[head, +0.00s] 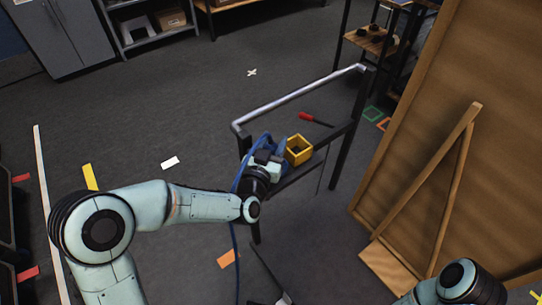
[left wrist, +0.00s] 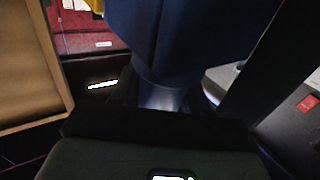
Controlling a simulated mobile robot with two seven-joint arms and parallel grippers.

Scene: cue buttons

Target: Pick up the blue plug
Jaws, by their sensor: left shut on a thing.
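The blue plug (left wrist: 165,35) fills the upper middle of the left wrist view, large and close, with a paler grey part at its lower end. In the head view a small bit of blue (head: 279,143) shows at the tip of my left gripper (head: 270,156), beside the yellow box. My left gripper is shut on the plug over the narrow dark stand; its fingers are mostly hidden in the head view and dark in the wrist view. My right arm shows only at the bottom right edge; its gripper is out of view.
A yellow open box (head: 299,150) stands close right of my left gripper. A red-handled screwdriver (head: 309,118) lies behind it on the stand (head: 319,137), which has a pale rail (head: 300,96). A blue cable (head: 243,163) hangs beside the gripper. A large brown board (head: 450,110) stands at right.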

